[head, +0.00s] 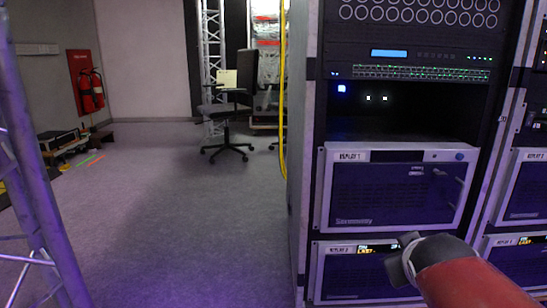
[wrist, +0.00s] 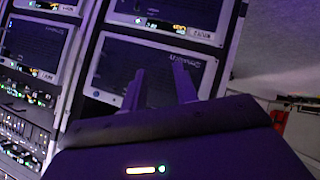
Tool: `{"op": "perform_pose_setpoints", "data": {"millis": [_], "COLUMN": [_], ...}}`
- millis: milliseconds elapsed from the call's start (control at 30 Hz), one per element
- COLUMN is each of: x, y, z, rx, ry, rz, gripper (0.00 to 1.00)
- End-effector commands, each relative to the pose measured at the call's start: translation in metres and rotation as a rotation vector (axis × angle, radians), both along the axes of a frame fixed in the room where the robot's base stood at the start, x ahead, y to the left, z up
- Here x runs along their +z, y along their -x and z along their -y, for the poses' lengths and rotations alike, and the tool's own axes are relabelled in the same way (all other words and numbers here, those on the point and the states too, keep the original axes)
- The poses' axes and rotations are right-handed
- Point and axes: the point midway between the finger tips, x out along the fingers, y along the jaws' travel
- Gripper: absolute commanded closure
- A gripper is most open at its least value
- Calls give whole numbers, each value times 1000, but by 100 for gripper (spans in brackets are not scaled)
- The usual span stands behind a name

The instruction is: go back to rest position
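My red arm reaches in from the bottom right of the head view, and its dark end with my gripper (head: 402,264) is in front of the lower part of the equipment rack. In the wrist view, the two fingers of my gripper (wrist: 158,70) stand apart with nothing between them. They point toward the rack's front panels. Whether they touch a panel is hard to tell.
The equipment rack (head: 309,150) with several lit units fills the right side. A truss post (head: 36,165) stands at the left. A yellow cable (head: 282,110) hangs at the rack's edge. An office chair (head: 227,108) stands behind open grey floor (head: 175,220).

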Motion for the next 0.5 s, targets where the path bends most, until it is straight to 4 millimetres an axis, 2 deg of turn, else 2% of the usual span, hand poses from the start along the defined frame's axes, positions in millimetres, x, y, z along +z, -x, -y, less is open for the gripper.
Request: {"op": "perform_pose_setpoints", "data": {"millis": [33,100,367,400,433,500], "x": [-12,-28,-73,-74,-57,-40], "y": [22,48,135,145,142,141], "z": [-19,-40,-100,-106,-104,-103], "rx": [-16,-41,-92,-97,-100,-102], "ry": [-79,-177,-441,-469,-463,-460], "rz": [-43,-108,-335,-367,-361,-359], "gripper": [71,71,71,71,71,71]}}
